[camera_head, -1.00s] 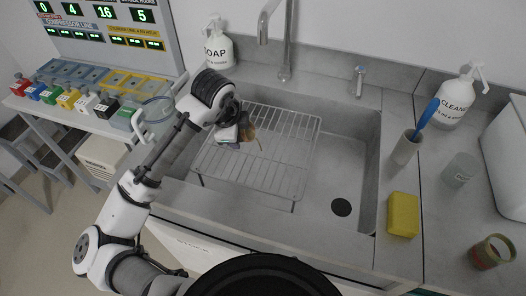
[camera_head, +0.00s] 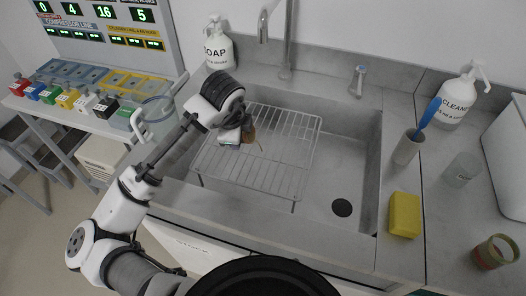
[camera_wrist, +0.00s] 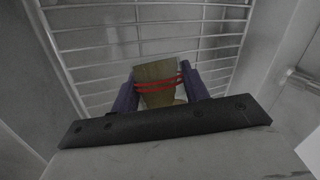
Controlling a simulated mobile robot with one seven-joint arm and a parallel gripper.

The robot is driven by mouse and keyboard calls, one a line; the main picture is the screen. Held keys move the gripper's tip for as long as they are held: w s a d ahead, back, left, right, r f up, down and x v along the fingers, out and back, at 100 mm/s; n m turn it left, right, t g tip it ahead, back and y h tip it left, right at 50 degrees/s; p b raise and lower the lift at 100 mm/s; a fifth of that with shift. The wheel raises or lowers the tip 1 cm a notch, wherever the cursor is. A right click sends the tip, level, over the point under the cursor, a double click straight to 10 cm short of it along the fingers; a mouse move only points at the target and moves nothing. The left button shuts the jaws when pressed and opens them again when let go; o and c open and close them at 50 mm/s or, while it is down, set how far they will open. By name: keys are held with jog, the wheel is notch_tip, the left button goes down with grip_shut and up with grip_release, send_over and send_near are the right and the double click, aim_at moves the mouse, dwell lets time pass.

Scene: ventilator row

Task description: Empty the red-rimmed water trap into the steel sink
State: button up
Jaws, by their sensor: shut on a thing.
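My gripper (camera_wrist: 158,88) is shut on the water trap (camera_wrist: 155,72), an olive-brown cup with red bands around it, seen between the two dark blue fingers in the wrist view. In the head view the trap (camera_head: 249,134) shows as a small brown shape beside my gripper (camera_head: 240,134), over the left part of the wire rack in the sink. The trap looks tilted. A thin pale streak lies just right of it; I cannot tell whether it is liquid. The steel sink (camera_head: 345,165) has a bare floor and dark drain at right.
The wire rack (camera_head: 285,160) fills the sink's left side under my gripper. A tap (camera_head: 287,45) and soap bottle (camera_head: 218,50) stand behind.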

dwell(0.3)
jog(key=shift+s+d+r+t+y, duration=0.2)
jog(key=shift+d+r+t+y, duration=0.1)
jog(key=shift+d+y, duration=0.5)
dwell(0.9)
jog(key=shift+d+f+m+y+b, duration=0.1)
jog(key=shift+f+m+y+b, duration=0.35)
jog(key=shift+y+b, duration=0.55)
dwell(0.7)
jog(key=shift+d+r+t+y, duration=0.1)
jog(key=shift+r+t+y, duration=0.1)
jog(key=shift+t+y, duration=0.1)
dwell(0.5)
